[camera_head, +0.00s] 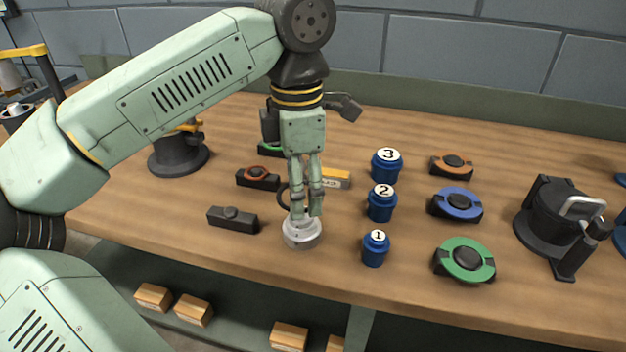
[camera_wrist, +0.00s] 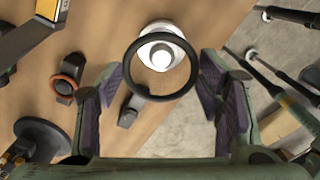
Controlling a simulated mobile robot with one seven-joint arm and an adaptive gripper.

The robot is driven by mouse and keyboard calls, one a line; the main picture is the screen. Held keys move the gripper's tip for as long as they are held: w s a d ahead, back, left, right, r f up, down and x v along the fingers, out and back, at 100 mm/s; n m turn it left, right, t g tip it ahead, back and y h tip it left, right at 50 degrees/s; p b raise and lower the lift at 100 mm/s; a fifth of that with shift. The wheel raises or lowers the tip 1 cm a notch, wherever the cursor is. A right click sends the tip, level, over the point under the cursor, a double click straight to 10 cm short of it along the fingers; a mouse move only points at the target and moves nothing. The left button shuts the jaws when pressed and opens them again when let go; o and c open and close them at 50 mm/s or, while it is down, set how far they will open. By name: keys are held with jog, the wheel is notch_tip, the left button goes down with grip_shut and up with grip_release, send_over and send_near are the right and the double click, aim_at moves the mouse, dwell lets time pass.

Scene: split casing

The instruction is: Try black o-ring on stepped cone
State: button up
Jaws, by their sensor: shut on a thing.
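My gripper (camera_head: 306,216) points down above the pale stepped cone (camera_head: 301,236), which stands near the front edge of the workbench. It is shut on the black o-ring (camera_head: 282,196), whose left side shows beside the fingers in the head view, above the cone's base. In the wrist view, the black o-ring (camera_wrist: 132,87) lies between the two fingers (camera_wrist: 160,85). The cone (camera_wrist: 161,55) shows through the ring, nearer its far side. The fingers hide part of the ring and the cone's top in the head view.
An empty black holder (camera_head: 232,220) is left of the cone, with an orange-ring holder (camera_head: 258,179) behind it. Blue numbered pots (camera_head: 375,249) and ringed black discs (camera_head: 465,262) stand right. A yellow-topped box (camera_head: 337,180) lies behind the gripper. Wood is bare before the cone.

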jog(key=shift+f, duration=0.25)
dwell(0.7)
jog(key=shift+f+b, duration=0.8)
jog(key=shift+b, duration=0.05)
jog(key=shift+f+b, duration=1.85)
jog(key=shift+f, duration=0.4)
dwell(0.4)
jog(key=o, duration=0.8)
jog(key=shift+r, duration=0.1)
jog(key=shift+o, duration=0.2)
jog(key=shift+r+p, duration=3.35)
jog(key=shift+r, duration=1.15)
